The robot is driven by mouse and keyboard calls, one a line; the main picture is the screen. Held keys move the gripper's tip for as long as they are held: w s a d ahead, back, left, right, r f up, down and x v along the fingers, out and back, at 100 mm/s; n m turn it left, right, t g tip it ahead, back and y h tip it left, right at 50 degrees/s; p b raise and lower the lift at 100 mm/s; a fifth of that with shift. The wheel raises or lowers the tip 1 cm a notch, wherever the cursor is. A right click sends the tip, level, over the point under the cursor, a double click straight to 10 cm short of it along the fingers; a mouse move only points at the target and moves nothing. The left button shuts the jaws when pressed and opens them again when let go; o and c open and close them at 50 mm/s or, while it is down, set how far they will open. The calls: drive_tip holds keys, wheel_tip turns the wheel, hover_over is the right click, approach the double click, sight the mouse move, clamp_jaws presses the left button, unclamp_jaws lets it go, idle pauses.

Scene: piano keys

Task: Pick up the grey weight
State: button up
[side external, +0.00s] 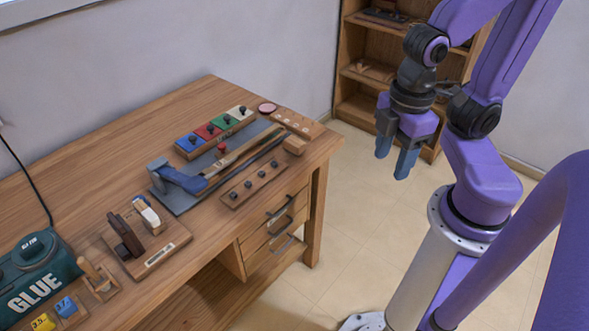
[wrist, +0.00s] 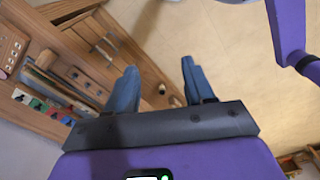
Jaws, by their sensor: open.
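I cannot clearly pick out a grey weight in either view. Several small dark knobs stand on a wooden strip (side external: 253,185) near the bench's front edge, too small to identify as weights. A blue-grey block-like head (side external: 160,173) lies at the left end of a long tool on the grey mat (side external: 187,203). My gripper (side external: 394,160) is open and empty, pointing down, well to the right of the bench and clear of it. Its two blue fingers stand apart in the wrist view (wrist: 159,75).
The wooden bench (side external: 75,170) carries blue, red, green and white blocks (side external: 210,132), a wooden holder (side external: 147,247) and a green glue container (side external: 38,270). Drawers (side external: 275,230) are under its right end. A shelf (side external: 358,75) stands behind. Open floor lies between bench and arm.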

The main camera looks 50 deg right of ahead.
drive_tip(key=shift+c, duration=1.4)
drive_tip(key=n, duration=0.5)
hover_over(248, 183)
wheel_tip(248, 183, down, 6)
drive_tip(key=f, duration=0.1)
wheel_tip(248, 183, down, 16)
drive_tip(key=shift+w+f, duration=0.1)
drive_tip(key=shift+f, duration=0.15)
drive_tip(key=shift+c, duration=0.3)
